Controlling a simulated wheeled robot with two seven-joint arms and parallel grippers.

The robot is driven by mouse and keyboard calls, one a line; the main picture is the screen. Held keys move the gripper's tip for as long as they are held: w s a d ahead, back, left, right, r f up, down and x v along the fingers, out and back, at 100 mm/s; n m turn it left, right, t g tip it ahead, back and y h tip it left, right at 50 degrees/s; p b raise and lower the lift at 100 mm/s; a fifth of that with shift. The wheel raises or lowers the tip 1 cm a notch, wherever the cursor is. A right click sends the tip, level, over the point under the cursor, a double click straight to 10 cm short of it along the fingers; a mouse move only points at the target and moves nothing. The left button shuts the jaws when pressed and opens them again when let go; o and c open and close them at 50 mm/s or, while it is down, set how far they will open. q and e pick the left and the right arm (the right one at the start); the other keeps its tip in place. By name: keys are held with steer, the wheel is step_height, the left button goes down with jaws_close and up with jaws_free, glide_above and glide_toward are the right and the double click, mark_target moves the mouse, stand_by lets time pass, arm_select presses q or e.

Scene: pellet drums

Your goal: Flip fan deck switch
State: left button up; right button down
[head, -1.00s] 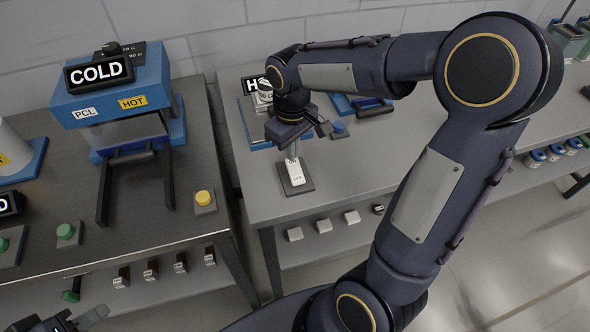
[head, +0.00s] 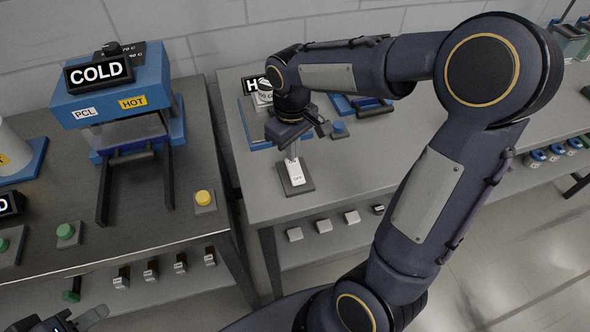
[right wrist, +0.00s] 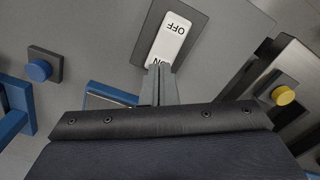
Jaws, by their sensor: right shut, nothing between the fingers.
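The white rocker switch (head: 296,175) sits on a dark plate on the right-hand table, its OFF end toward the table's front edge. In the right wrist view the switch (right wrist: 170,36) shows OFF at its far end and ON at the end by my fingers. My right gripper (head: 293,155) points down, shut and empty, with its fingertips at the ON end. In the wrist view the fingertips (right wrist: 161,70) partly cover the ON label; whether they touch it I cannot tell. My left gripper (head: 75,322) is at the bottom left, partly cut off, its jaw opening unclear.
A blue press marked COLD (head: 112,95) stands on the left table, with a yellow button (head: 204,198) to its right. A blue button (head: 339,128) lies behind the switch. Several small blocks sit on shelves below. A gap separates the tables.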

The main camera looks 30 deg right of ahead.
steer(key=shift+f+b, duration=0.85)
steer(key=shift+f, duration=0.3)
stand_by(0.5)
steer(key=shift+r, duration=0.1)
step_height(320, 180, up, 7)
steer(key=p, duration=0.6)
stand_by(0.4)
steer(key=s+a+r+m+t+y, duration=0.1)
steer(key=s+a+m+t+y, duration=0.1)
steer(key=s, duration=0.6)
steer(key=s+a+r+m+t+y, duration=0.1)
steer(key=s+a+r+m+t, duration=0.1)
steer(key=s, duration=0.7)
steer(key=shift+r+m+t+y, duration=0.3)
steer(key=shift+m+t+y, duration=0.15)
steer(key=shift+t, duration=0.35)
